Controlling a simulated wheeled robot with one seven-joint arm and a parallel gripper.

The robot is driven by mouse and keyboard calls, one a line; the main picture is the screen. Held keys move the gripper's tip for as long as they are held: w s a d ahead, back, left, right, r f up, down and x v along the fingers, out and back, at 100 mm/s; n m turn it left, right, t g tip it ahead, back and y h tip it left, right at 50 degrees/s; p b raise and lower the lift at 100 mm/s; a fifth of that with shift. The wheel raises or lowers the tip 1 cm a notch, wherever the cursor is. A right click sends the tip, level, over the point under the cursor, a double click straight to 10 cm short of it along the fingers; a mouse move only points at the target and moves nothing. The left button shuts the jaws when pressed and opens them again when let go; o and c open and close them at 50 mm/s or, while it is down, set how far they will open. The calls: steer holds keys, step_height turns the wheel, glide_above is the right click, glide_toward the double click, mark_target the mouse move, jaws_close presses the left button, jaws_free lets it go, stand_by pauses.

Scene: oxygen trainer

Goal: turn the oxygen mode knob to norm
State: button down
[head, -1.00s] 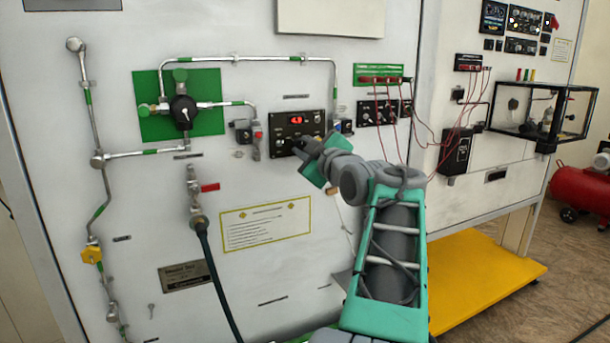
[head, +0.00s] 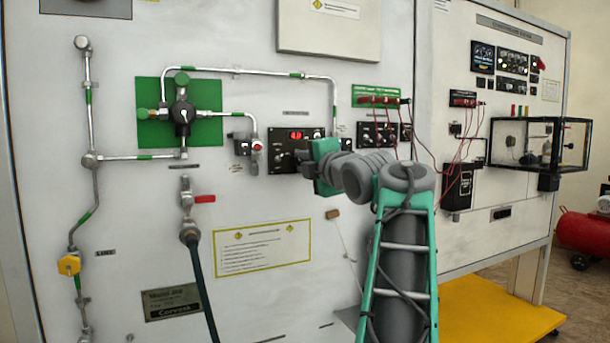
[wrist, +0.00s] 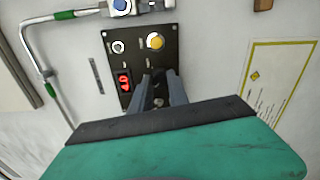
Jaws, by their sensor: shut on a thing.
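The black control panel (head: 283,160) with a red lit display is on the white wall left of my gripper (head: 308,163). In the wrist view the panel (wrist: 135,62) shows the red display (wrist: 124,81), a yellow round control (wrist: 155,41) and a white-rimmed round one (wrist: 118,47). My gripper's fingers (wrist: 161,82) reach to the panel's lower right part and are shut on a small dark knob between them, mostly hidden. The knob's marking and pointer direction cannot be read.
A small valve block with a red button (head: 257,144) sits left of the panel. Red cables hang from the green-labelled strip (head: 376,97) to the right. A pipe (head: 300,76) runs above. A yellow-bordered sign (head: 262,248) is below; the wall around it is mostly clear.

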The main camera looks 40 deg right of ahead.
steer(key=shift+n+b, duration=0.65)
steer(key=shift+n, duration=0.45)
steer(key=c, duration=1.3)
jaws_free()
steer(key=shift+o, duration=0.2)
steer(key=v, duration=0.7)
steer(key=shift+s, duration=0.4)
